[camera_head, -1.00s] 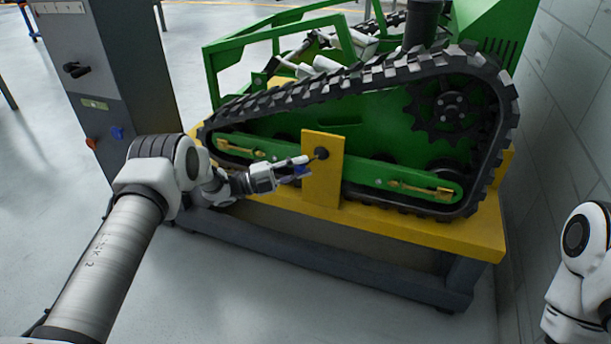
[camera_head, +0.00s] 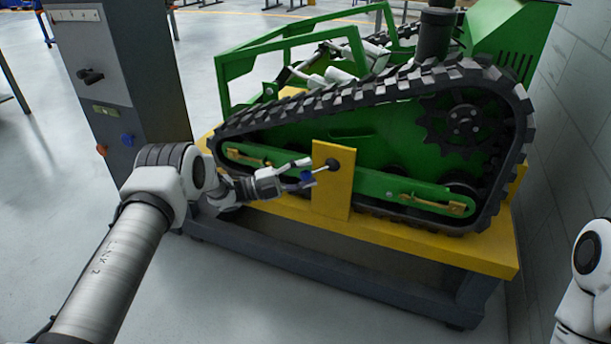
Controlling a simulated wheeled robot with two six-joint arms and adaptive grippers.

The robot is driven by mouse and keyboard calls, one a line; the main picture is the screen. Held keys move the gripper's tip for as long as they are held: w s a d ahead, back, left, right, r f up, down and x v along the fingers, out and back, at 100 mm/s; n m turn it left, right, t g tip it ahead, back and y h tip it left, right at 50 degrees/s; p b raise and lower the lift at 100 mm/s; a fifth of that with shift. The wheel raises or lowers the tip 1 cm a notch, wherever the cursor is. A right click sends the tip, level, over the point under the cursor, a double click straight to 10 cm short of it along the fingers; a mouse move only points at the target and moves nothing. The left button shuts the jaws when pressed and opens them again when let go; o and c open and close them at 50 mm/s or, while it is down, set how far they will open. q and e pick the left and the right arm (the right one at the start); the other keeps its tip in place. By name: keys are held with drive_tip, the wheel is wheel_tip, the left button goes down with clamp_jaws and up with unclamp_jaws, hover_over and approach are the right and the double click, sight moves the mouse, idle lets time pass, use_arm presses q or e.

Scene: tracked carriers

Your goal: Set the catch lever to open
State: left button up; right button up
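The yellow upright plate (camera_head: 323,200) stands in front of the green tracked carrier (camera_head: 375,145). A round black pivot (camera_head: 333,165) sits high on the plate. A short brass-coloured lever, likely the catch lever (camera_head: 320,170), runs from it to the left and slightly down, with a blue end piece (camera_head: 307,176). My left gripper (camera_head: 309,173) reaches in from the left. Its fingers are spread above and below the blue piece, with a gap visible under the upper finger. Whether the lower finger touches it I cannot tell. My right gripper is out of view; only part of that arm shows at right.
The black rubber track (camera_head: 350,92) surrounds the green side, with brass fittings (camera_head: 432,203) on its lower bar. A yellow-topped stand (camera_head: 420,245) carries it. A grey control cabinet (camera_head: 120,80) stands at left, a block wall (camera_head: 575,120) at right. The floor in front is clear.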

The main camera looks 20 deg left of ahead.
use_arm(q)
drive_tip(key=shift+s+f, duration=0.1)
drive_tip(key=shift+f, duration=0.05)
drive_tip(key=v, duration=1.2)
